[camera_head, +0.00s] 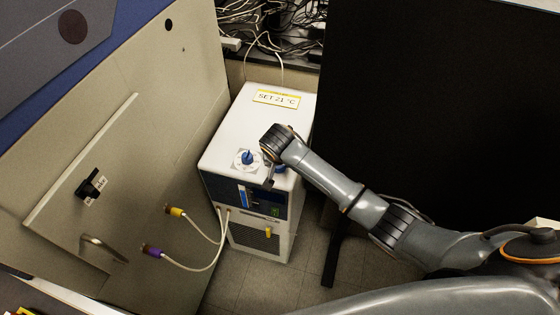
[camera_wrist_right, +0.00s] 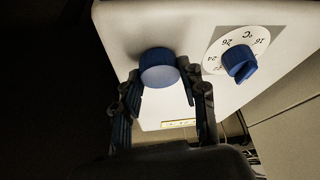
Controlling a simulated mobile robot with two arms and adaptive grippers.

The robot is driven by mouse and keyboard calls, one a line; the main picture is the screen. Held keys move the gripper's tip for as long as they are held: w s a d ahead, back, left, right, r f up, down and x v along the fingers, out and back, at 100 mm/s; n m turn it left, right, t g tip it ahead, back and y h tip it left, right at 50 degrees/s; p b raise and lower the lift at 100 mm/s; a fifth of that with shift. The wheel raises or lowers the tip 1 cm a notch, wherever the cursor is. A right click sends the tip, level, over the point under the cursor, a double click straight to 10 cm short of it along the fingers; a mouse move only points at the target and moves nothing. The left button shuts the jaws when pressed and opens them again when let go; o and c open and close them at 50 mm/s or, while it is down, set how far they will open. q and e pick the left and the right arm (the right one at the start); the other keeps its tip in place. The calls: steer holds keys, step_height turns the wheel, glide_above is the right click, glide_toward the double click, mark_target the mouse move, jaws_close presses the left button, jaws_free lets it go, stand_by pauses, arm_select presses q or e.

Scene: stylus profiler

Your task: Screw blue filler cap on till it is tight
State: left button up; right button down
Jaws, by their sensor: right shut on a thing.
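The blue filler cap (camera_wrist_right: 160,70) is a plain round cap on the white top of the chiller box (camera_head: 240,115). In the head view the cap (camera_head: 280,169) shows only partly, beside my right gripper (camera_head: 273,174). In the right wrist view my right gripper (camera_wrist_right: 159,76) has its two fingertips on either side of the cap and is shut on it. The cap looks level with the top; its thread and the filler neck are hidden. My left gripper is not in view.
A blue temperature dial (camera_head: 247,158) on a white scale sits close beside the cap. A "SET 21 °C" label (camera_head: 276,97) lies at the back of the top. A beige cabinet wall (camera_head: 150,150) stands left, a dark panel (camera_head: 420,90) right. Hoses (camera_head: 205,268) hang in front.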

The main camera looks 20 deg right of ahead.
steer(key=m+h, duration=0.1)
steer(key=m, duration=0.2)
steer(key=a+m+g, duration=0.1)
steer(key=m, duration=0.1)
steer(key=shift+m+g+h, duration=0.3)
steer(key=shift+m+h, duration=0.1)
steer(key=m+h, duration=0.1)
steer(key=m, duration=0.2)
steer(key=shift+w+g, duration=0.15)
steer(key=shift+g, duration=0.25)
steer(key=m+g, duration=0.1)
steer(key=m, duration=0.3)
steer(key=shift+w+g, duration=0.2)
steer(key=shift+g, duration=0.2)
steer(key=m+g, duration=0.1)
steer(key=m, duration=0.1)
steer(key=m+g, duration=0.1)
steer(key=m, duration=0.2)
steer(key=shift+w+d, duration=0.2)
steer(key=c, duration=1)
jaws_free()
steer(key=shift+o, duration=0.2)
steer(key=shift+s+r, duration=0.1)
